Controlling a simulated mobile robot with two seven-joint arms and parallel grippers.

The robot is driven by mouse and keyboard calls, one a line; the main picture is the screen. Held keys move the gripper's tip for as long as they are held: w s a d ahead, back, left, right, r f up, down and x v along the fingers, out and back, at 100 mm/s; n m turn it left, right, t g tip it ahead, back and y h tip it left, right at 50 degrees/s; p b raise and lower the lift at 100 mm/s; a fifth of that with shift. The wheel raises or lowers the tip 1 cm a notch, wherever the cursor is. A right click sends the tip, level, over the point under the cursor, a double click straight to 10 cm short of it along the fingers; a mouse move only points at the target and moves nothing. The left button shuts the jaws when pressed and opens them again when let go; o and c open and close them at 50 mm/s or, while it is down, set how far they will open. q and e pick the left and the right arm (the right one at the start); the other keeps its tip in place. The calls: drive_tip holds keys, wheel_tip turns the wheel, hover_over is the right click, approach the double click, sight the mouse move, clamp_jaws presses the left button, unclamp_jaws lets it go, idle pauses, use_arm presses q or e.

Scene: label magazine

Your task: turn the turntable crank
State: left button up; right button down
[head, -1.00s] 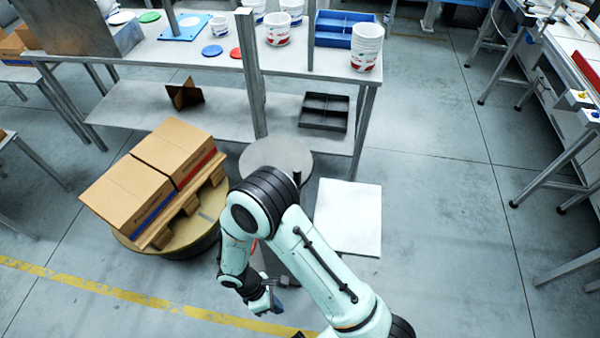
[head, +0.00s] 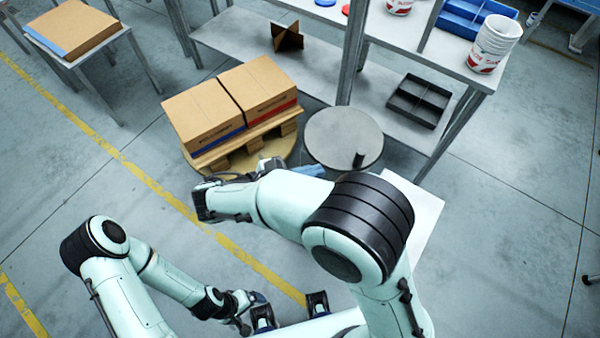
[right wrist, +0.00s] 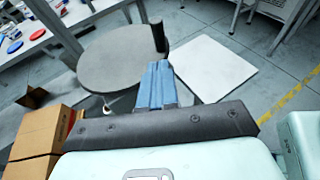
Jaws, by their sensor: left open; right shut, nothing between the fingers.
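The crank is a grey round disc (head: 340,128) with an upright black handle (head: 358,160) near its front edge. Beside it on the left is the low yellowish turntable (head: 292,160), mostly hidden under a loaded pallet. My right gripper (head: 318,171) is shut and empty, its blue fingers just in front of the disc and left of the handle. My left gripper (head: 248,312) is open and low at the bottom, away from the crank.
Two cardboard boxes (head: 205,110) sit on a wooden pallet (head: 245,145) on the turntable. A workbench (head: 410,50) with a lower shelf stands behind the disc. A white floor plate (head: 425,205) lies to the right, partly behind my arm.

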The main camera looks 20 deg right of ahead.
sight(356, 158)
drive_tip(key=x, duration=0.5)
drive_tip(key=r+x, duration=0.1)
drive_tip(key=x, duration=0.2)
drive_tip(key=shift+d, duration=0.35)
use_arm(q)
drive_tip(key=shift+s, duration=0.1)
use_arm(e)
drive_tip(key=shift+w+r, duration=0.1)
drive_tip(key=shift+w, duration=0.05)
